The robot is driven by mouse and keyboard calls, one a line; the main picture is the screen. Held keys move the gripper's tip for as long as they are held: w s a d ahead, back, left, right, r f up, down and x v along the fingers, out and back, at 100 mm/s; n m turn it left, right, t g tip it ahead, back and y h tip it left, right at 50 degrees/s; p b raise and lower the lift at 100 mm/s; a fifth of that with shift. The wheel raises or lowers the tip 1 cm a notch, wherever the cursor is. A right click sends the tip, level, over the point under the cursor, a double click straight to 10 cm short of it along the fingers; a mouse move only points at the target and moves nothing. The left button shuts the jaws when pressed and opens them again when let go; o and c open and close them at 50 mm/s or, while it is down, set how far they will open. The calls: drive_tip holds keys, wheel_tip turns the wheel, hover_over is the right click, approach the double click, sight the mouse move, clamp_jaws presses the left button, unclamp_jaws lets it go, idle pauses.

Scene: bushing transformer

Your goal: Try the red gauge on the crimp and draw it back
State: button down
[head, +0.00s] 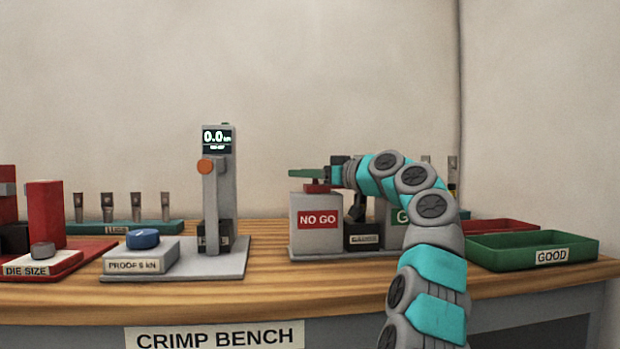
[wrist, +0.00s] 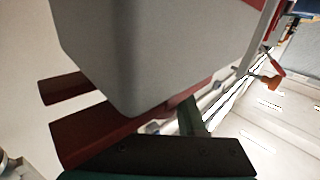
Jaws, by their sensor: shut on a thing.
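The red gauge (head: 317,188) shows as a small red piece at the top of the grey block labelled NO GO (head: 301,236). In the wrist view its two dark red prongs (wrist: 95,133) stick out to the left beside the large grey block (wrist: 150,50). My gripper (head: 310,174) is just above that block and is shut on the red gauge; a dark finger (wrist: 160,157) covers part of it. I cannot tell whether the gauge touches the block. I cannot make out a crimp at the gauge.
A green tray labelled GOOD (head: 495,257) and a red tray (head: 500,226) stand at the right. A second grey block is partly behind my arm. The tester with a 0.0 display (head: 217,137) stands left of NO GO. Several lugs (head: 107,207) stand further left.

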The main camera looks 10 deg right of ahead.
drive_tip(key=c, duration=0.5)
unclamp_jaws()
drive_tip(key=shift+a, duration=0.3)
drive_tip(key=shift+d, duration=0.1)
drive_tip(key=b+v, duration=0.2)
drive_tip(key=v, duration=0.5)
drive_tip(key=shift+s+d, duration=0.25)
drive_tip(key=shift+s, duration=0.1)
